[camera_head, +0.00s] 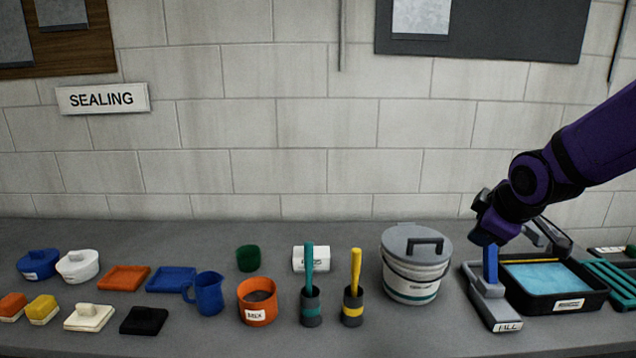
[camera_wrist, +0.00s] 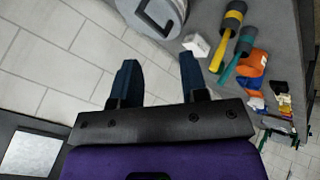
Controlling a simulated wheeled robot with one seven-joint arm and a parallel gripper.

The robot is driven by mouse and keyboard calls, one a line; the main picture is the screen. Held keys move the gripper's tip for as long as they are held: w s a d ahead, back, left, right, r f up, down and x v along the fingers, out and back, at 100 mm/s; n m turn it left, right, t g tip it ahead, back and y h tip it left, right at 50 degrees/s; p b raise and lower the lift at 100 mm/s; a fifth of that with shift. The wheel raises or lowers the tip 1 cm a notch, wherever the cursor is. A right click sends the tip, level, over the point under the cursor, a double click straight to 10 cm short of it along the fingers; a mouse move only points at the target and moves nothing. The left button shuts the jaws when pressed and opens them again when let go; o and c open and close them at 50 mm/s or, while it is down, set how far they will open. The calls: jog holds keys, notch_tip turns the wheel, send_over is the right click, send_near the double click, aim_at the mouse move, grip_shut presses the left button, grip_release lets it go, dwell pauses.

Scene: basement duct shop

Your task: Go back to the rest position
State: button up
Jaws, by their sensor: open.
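My gripper (camera_head: 492,225) is at the right in the head view, at the end of my purple arm, above the bench by the grey FILL stand (camera_head: 490,305). In the wrist view my gripper (camera_wrist: 160,75) shows two dark blue fingers standing apart, with nothing held between them. I cannot tell from the head view whether the gripper touches the FILL stand or the blue upright piece there. The lidded white bucket (camera_head: 415,275) stands left of the gripper and also shows in the wrist view (camera_wrist: 170,12).
A black tray with a blue pad (camera_head: 548,275) and a green rack (camera_head: 610,280) lie at the right. Handled tools in pots (camera_head: 310,305), an orange pot (camera_head: 257,315), a blue jug (camera_head: 208,300) and several small blocks fill the left and middle. The block wall stands behind.

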jog(key=s+r+m+g, duration=0.1)
jog(key=s+r+m, duration=0.3)
jog(key=s, duration=0.7)
jog(key=s+a+r+m+g, duration=0.1)
jog(key=s+r+m, duration=0.4)
jog(key=s, duration=0.6)
jog(key=shift+m, duration=0.9)
jog(key=shift+s+a, duration=0.1)
